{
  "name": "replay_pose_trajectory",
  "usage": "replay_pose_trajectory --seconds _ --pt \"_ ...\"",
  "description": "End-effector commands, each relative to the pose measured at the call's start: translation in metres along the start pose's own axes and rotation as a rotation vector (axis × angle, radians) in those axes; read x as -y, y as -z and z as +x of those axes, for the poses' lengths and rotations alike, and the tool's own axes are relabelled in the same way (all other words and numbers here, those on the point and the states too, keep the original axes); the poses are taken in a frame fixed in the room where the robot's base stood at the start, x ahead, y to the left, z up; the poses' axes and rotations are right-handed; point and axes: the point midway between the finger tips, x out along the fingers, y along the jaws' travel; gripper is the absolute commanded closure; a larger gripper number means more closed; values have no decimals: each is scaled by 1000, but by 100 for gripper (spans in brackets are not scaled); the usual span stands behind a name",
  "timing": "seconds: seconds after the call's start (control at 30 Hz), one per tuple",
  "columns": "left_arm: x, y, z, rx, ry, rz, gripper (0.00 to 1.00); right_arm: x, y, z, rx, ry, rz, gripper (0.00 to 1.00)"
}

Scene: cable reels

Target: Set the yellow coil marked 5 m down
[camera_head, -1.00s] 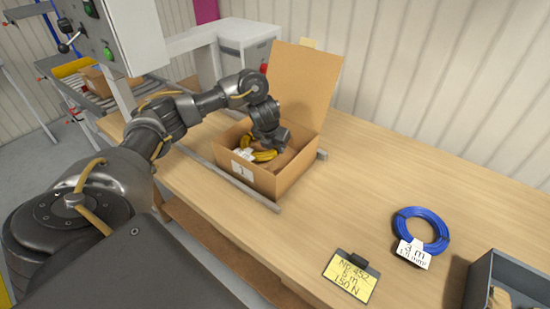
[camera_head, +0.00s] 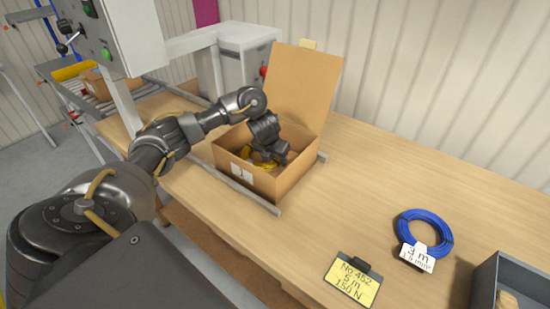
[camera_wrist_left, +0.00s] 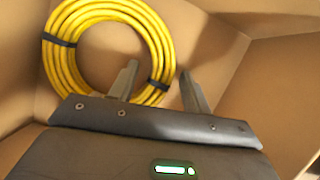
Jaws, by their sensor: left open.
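The yellow coil (camera_wrist_left: 62,62) lies inside the open cardboard box (camera_head: 283,190). My left gripper (camera_head: 272,160) is down in the box. The coil's 5 m mark is not visible. My right gripper is not in view.
A blue coil (camera_head: 424,226) with a white tag lies on the wooden table (camera_head: 380,180). A grey bin (camera_head: 487,275) is at the right. The box's raised lid (camera_head: 303,85) stands behind my gripper.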

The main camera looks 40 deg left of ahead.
Motion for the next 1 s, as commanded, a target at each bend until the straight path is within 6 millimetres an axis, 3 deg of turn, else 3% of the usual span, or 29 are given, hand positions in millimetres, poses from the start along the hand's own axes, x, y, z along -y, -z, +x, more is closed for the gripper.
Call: replay_pose_trajectory --seconds 0.23,0.7,1.0 --pt "0 -3 -14 6 -1 2 52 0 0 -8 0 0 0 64" --pt "0 -3 -105 5 -1 2 52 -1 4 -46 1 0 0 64" --pt "0 0 -121 1 0 -1 52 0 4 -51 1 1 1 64"
